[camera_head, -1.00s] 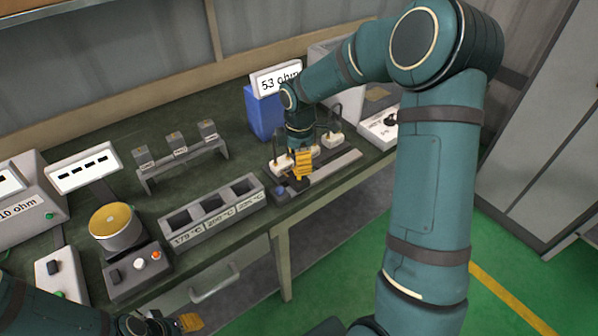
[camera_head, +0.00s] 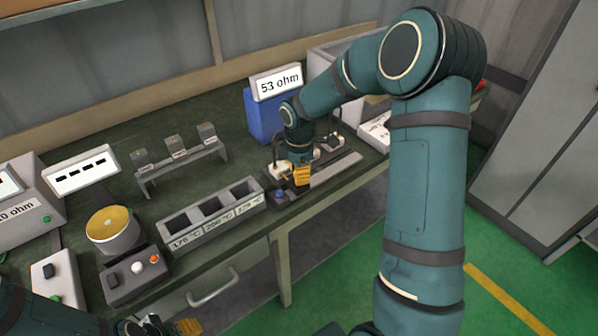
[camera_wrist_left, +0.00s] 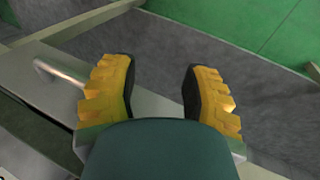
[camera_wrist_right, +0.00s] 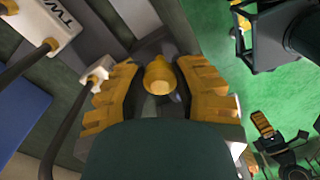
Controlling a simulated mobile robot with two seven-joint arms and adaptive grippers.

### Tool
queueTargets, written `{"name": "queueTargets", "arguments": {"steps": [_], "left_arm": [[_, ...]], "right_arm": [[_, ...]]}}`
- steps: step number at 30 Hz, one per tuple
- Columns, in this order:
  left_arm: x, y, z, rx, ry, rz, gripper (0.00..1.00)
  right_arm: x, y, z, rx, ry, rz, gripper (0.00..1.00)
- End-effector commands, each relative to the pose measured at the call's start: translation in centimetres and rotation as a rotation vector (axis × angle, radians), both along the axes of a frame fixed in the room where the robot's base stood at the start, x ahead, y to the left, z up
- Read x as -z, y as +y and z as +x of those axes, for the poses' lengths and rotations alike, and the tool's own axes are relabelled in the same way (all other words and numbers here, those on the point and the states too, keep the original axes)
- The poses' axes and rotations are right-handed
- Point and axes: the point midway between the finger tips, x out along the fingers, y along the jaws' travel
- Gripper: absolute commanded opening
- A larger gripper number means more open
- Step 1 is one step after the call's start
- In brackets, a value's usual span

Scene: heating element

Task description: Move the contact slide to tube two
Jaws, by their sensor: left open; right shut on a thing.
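My right gripper (camera_head: 300,176) is down at the slide rail (camera_head: 335,172) on the right part of the bench. In the right wrist view its yellow fingers (camera_wrist_right: 159,68) are shut around a brass knob (camera_wrist_right: 160,78), which looks like the contact slide's handle; the slide's body is mostly hidden. A white block marked "TW", the rest cut off (camera_wrist_right: 52,22), and another white block (camera_wrist_right: 97,74) with cables lie left of the fingers. My left gripper (camera_wrist_left: 158,85) is open and empty, over the bench's front edge; it shows partly at the head view's bottom edge.
A display reading 53 ohm (camera_head: 277,84) stands on a blue box (camera_head: 262,115) behind the rail. A trough with temperature labels (camera_head: 212,212), a rack of small blocks (camera_head: 180,166) and a gold-topped cylinder (camera_head: 110,228) are to the left. A blue knob (camera_head: 279,195) sits near the rail's front end.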

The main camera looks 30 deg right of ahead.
Motion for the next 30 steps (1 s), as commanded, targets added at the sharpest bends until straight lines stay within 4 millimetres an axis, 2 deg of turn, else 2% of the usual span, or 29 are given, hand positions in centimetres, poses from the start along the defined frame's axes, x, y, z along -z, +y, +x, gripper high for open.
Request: {"name": "queueTargets", "arguments": {"steps": [4, 9, 13, 17, 25, 26, 27, 28, 30], "left_arm": [[-0.9, 0.0, -0.1, 0.000, 0.003, 0.000, 0.47], [-2.5, 0.0, -0.3, 0.001, 0.008, -0.001, 0.47], [-3.1, -0.1, -0.4, 0.001, 0.010, -0.002, 0.47], [-3.3, -0.1, -0.4, 0.001, 0.010, -0.002, 0.47], [-3.2, -0.1, -0.4, 0.001, 0.011, -0.002, 0.47], [-3.2, -0.1, -0.4, 0.001, 0.011, -0.002, 0.47], [-3.2, -0.1, -0.4, 0.001, 0.011, -0.002, 0.47], [-3.2, 0.0, -0.4, 0.001, 0.011, -0.002, 0.47], [-3.2, 0.0, -0.4, 0.001, 0.011, -0.002, 0.47]], "right_arm": [[-0.2, -2.1, 0.2, 0.006, 0.001, -0.001, 0.00], [-0.3, -6.5, 0.5, 0.006, 0.000, -0.001, 0.00], [-0.2, -8.9, 0.7, 0.004, 0.000, 0.000, 0.00], [-0.1, -9.9, 0.8, 0.001, 0.000, 0.000, 0.00], [0.0, -10.0, 0.8, -0.001, 0.000, 0.000, 0.00], [0.0, -10.0, 0.8, -0.001, 0.000, 0.000, 0.33], [0.0, -10.0, 0.8, -0.001, 0.000, 0.000, 0.47], [0.0, -10.0, 0.8, 0.000, 0.000, 0.000, 0.57], [0.0, -9.9, 0.8, 0.000, 0.000, 0.000, 0.59]]}}
